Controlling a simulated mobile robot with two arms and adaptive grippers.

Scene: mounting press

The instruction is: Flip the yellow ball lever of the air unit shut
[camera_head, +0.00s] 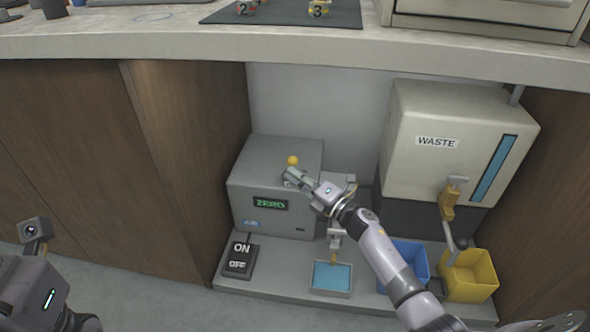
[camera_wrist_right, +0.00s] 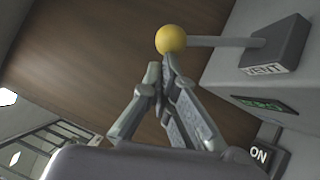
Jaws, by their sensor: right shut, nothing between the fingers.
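The yellow ball (camera_head: 293,160) of the lever shows above the grey air unit (camera_head: 275,160), just past my right gripper's tips. In the right wrist view the ball (camera_wrist_right: 171,39) sits on the end of a grey rod (camera_wrist_right: 215,42) that runs sideways from a dark block labelled VENT (camera_wrist_right: 270,45). My right gripper (camera_head: 290,176) is shut and empty. In the wrist view its fingertips (camera_wrist_right: 165,70) meet at the ball's lower edge; I cannot tell if they touch it. My left gripper (camera_head: 48,285) is at the lower left, far from the unit, its fingers not clear.
The unit has a green ZERO display (camera_head: 270,204). An ON/OFF switch (camera_head: 240,260) and a blue-lined tray (camera_head: 332,277) are in front. A WASTE tank (camera_head: 450,150), a blue bin (camera_head: 411,262) and a yellow bin (camera_head: 470,277) are right. The countertop (camera_head: 180,42) overhangs.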

